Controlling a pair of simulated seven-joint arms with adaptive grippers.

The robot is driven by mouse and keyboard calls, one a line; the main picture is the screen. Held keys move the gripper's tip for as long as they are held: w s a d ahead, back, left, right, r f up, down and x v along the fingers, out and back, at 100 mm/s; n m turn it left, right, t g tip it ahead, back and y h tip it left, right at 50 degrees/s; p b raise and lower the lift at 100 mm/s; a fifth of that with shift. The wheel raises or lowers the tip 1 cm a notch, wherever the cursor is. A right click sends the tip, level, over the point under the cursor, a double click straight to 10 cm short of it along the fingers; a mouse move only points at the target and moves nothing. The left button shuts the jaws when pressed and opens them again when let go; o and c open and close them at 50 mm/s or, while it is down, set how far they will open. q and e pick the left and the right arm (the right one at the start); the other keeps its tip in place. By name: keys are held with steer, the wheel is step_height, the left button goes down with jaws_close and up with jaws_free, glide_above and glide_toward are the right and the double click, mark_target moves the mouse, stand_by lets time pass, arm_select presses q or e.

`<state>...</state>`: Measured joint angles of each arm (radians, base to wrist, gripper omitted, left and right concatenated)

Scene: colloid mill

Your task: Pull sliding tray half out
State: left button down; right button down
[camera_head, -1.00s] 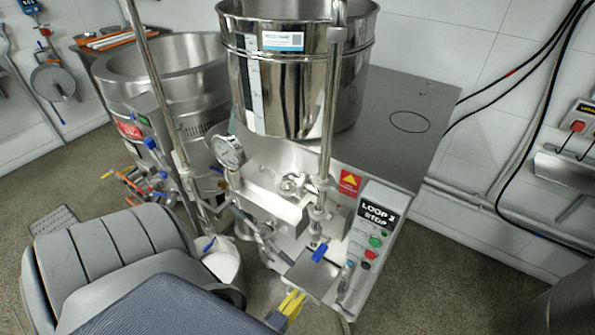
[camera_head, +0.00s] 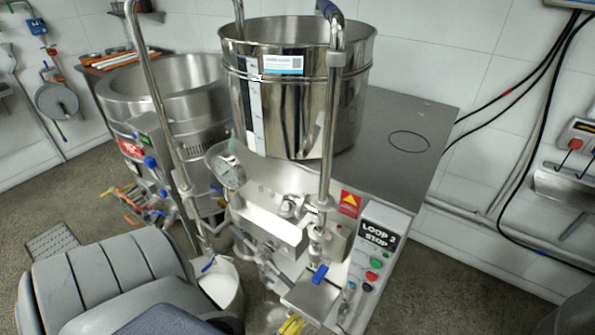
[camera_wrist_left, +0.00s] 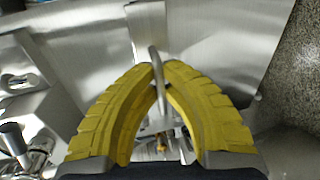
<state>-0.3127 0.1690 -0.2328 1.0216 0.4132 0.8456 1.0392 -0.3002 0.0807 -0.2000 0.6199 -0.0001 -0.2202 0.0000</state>
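The sliding tray appears to be the small flat metal plate (camera_head: 310,297) low on the front of the colloid mill, under a blue-handled valve (camera_head: 319,274). My left gripper (camera_head: 291,326), with yellow fingers, is at the tray's front edge, cut by the bottom of the head view. In the left wrist view the fingertips (camera_wrist_left: 161,67) come together around a thin curved metal handle (camera_wrist_left: 155,58), which passes between them. Bare metal surfaces lie beyond the fingers. The lower part of the handle is partly hidden. My right gripper is not in view.
A large steel hopper (camera_head: 300,100) stands above the mill, with upright pipes beside it. A button panel (camera_head: 375,262) marked LOOP 2 STOP is right of the tray. Metal valve fittings (camera_wrist_left: 25,150) lie close left in the wrist view.

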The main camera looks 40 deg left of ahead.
arm_select(q)
steer(key=shift+s, duration=0.1)
steer(key=shift+f+v, duration=0.25)
steer(key=shift+v, duration=0.95)
steer(key=c, duration=2.2)
jaws_free()
steer(key=c, duration=1.5)
jaws_free()
steer(key=v, duration=1.2)
